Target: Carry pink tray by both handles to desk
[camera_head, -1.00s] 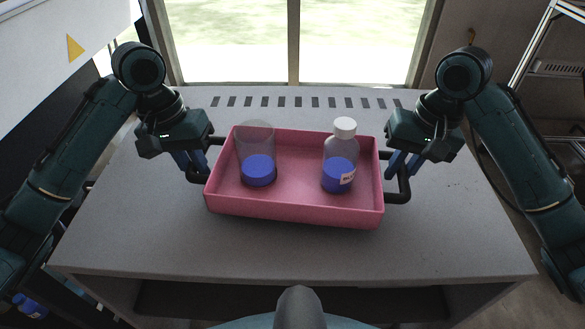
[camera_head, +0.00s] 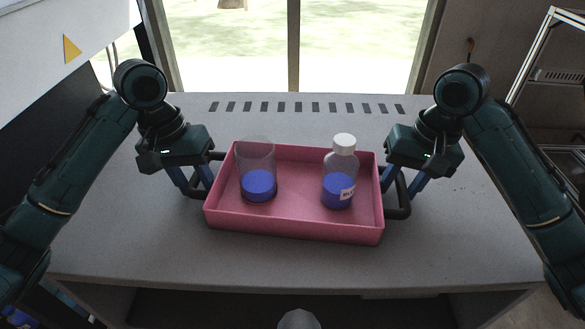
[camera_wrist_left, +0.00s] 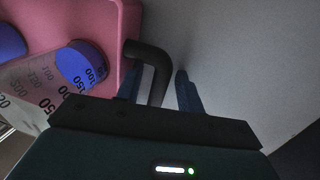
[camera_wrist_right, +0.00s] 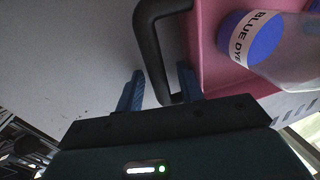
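The pink tray (camera_head: 290,228) rests on the grey desk (camera_head: 140,240), level as far as I can see. It holds a clear beaker (camera_head: 256,160) with blue liquid on the left and a white-capped bottle (camera_head: 343,165) labelled blue dye on the right. My left gripper (camera_head: 190,190) is open at the left black handle (camera_head: 217,155); in the left wrist view the handle (camera_wrist_left: 158,65) stands between its parted fingers. My right gripper (camera_head: 405,192) is open at the right black handle (camera_head: 400,212); in the right wrist view the handle (camera_wrist_right: 147,40) passes between its parted fingers.
The desk top is clear around the tray. A row of dark slots (camera_head: 305,107) runs along its back, below a bright window (camera_head: 350,40). A metal rack (camera_head: 535,50) stands at the right.

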